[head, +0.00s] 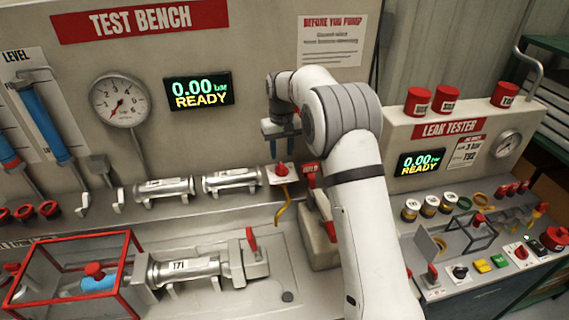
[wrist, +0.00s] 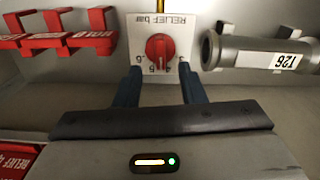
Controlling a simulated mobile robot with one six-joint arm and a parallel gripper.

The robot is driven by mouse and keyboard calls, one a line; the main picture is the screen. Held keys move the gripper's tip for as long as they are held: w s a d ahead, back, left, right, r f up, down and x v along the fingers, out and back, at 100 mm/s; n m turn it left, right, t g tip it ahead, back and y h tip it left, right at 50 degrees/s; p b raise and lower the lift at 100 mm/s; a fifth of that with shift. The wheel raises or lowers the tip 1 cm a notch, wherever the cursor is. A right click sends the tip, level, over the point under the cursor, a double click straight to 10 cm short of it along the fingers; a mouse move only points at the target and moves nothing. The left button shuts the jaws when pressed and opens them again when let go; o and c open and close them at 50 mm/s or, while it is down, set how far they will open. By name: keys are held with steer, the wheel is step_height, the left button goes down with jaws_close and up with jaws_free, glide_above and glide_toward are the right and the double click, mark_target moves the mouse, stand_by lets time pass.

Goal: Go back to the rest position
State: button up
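My gripper (head: 282,150) is in front of the test bench (head: 240,130), above the red relief knob (head: 282,169). In the wrist view, the two dark blue fingers of my gripper (wrist: 158,72) stand apart with nothing between them. The red relief knob (wrist: 160,47) sits on its white scale plate beyond the fingertips, in line with the gap. The fingers do not appear to touch it. My white arm hides part of the bench to the right.
Metal cylinders (head: 231,181) lie on the shelf left of the knob. A cylinder marked T71 (head: 185,269) is in the lower bay beside a red-framed guard (head: 75,275). The leak tester (head: 450,140) stands at the right.

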steer(key=shift+r, duration=0.65)
